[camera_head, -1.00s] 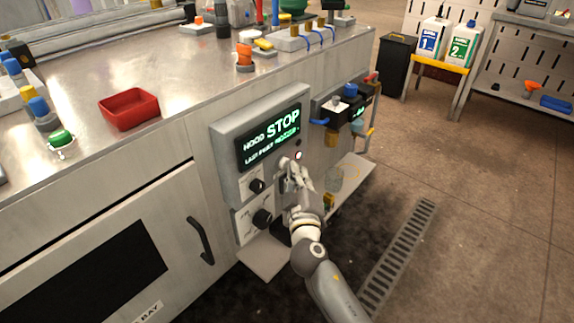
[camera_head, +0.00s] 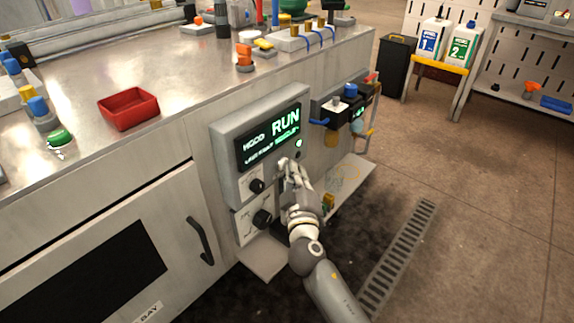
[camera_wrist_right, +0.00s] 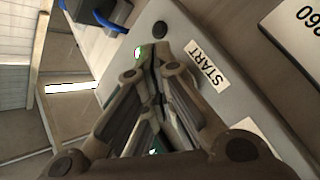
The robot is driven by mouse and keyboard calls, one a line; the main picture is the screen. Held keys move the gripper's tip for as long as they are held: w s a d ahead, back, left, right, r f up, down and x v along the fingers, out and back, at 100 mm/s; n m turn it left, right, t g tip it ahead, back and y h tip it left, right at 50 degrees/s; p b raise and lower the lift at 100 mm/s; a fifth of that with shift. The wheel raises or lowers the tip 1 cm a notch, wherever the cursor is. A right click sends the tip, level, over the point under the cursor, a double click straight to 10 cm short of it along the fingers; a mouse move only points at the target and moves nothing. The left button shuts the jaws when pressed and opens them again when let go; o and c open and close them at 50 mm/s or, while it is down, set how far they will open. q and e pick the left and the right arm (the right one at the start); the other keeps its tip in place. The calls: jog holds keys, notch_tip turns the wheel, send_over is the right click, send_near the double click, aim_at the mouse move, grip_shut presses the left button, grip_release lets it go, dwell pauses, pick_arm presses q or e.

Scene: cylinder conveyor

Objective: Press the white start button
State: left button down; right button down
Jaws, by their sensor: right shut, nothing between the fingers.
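The control panel (camera_head: 222,150) is a grey box on the bench front, and its display (camera_head: 270,136) reads RUN in green. My right gripper (camera_head: 285,166) is shut and empty, with its fingertips at the panel face just below the display. In the right wrist view the closed fingers (camera_wrist_right: 157,62) reach the panel beside the START label (camera_wrist_right: 208,68). The white start button is hidden behind the fingers, so I cannot tell whether they touch it. A small lamp (camera_head: 298,143) glows green right of the fingertips. My left gripper is not in view.
A small shelf (camera_head: 350,178) and a black fixture with a blue lever (camera_head: 319,122) stand to the right. A red tray (camera_head: 129,108) lies on the bench top.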

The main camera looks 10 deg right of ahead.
jog(key=shift+s+d, duration=0.1)
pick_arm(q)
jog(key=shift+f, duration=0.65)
pick_arm(e)
jog(key=shift+s+d, duration=0.4)
jog(key=shift+s, duration=0.15)
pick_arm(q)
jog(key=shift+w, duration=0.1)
